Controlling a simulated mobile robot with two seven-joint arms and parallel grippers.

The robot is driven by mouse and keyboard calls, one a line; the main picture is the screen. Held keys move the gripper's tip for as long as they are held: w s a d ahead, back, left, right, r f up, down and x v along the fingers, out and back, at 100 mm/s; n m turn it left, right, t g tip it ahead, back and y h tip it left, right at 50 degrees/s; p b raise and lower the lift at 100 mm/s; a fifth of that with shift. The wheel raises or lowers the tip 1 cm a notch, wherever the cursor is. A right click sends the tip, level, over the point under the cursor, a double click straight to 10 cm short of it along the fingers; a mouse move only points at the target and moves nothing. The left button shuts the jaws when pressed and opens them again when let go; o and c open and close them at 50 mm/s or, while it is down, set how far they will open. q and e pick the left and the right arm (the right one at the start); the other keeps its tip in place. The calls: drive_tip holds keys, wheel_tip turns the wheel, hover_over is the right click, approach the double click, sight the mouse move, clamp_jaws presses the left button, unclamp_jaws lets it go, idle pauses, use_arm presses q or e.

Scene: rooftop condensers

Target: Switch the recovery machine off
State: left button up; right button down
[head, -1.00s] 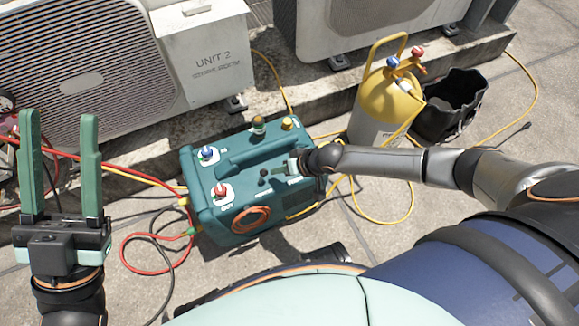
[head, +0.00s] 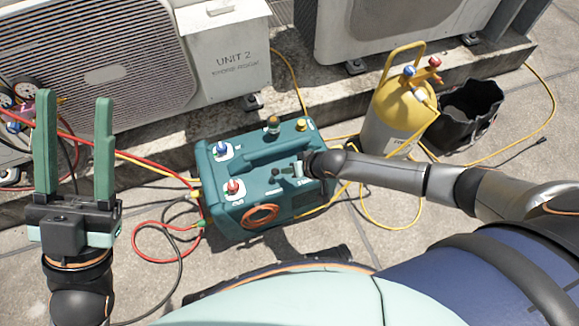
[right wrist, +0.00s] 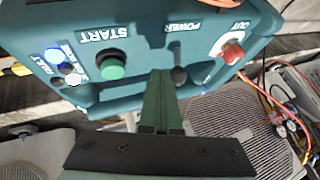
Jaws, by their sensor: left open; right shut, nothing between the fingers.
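The teal recovery machine (head: 225,212) stands on the paving in the middle of the head view. In the right wrist view its panel carries a dark POWER lever (right wrist: 178,75) and a green START button (right wrist: 112,68). My right gripper (head: 297,170) is over the machine's top panel. In the right wrist view its fingers (right wrist: 163,75) are shut and empty, with their tips right beside the POWER lever; I cannot tell whether they touch it. My left gripper (head: 75,98) is open and empty, raised at the left, away from the machine.
A yellow and grey cylinder (head: 388,118) and a black bucket (head: 470,112) stand right of the machine. Red, yellow and black hoses lie around it. Condenser units (head: 233,62) on a concrete ledge stand behind. The paving at right is mostly open.

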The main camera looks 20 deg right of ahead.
sight(274, 172)
drive_tip(key=a+r+h+p, duration=0.1)
drive_tip(key=p, duration=0.1)
drive_tip(key=a+h+p, duration=0.1)
drive_tip(key=p, duration=0.2)
drive_tip(key=shift+s+a+r+n+h+p, duration=0.2)
drive_tip(key=shift+r+n+h+p, duration=0.1)
drive_tip(key=shift+r+n+p, duration=0.1)
use_arm(q)
wheel_tip(274, 172, up, 7)
drive_tip(key=m, duration=0.1)
use_arm(e)
drive_tip(key=shift+a+h, duration=0.3)
drive_tip(key=shift+h, duration=0.1)
drive_tip(key=shift+w+a+p, duration=0.1)
drive_tip(key=shift+a+p, duration=0.35)
drive_tip(key=shift+p, duration=0.05)
use_arm(q)
drive_tip(key=w+a+f+n+y, duration=0.1)
drive_tip(key=w+f+n+y, duration=0.2)
drive_tip(key=f+y, duration=0.1)
drive_tip(key=shift+w+f+y, duration=0.2)
drive_tip(key=shift+f+y, duration=0.1)
drive_tip(key=shift+f, duration=0.3)
use_arm(e)
drive_tip(key=shift+r+p, duration=0.8)
drive_tip(key=shift+p, duration=0.1)
use_arm(q)
drive_tip(key=shift+r, duration=0.95)
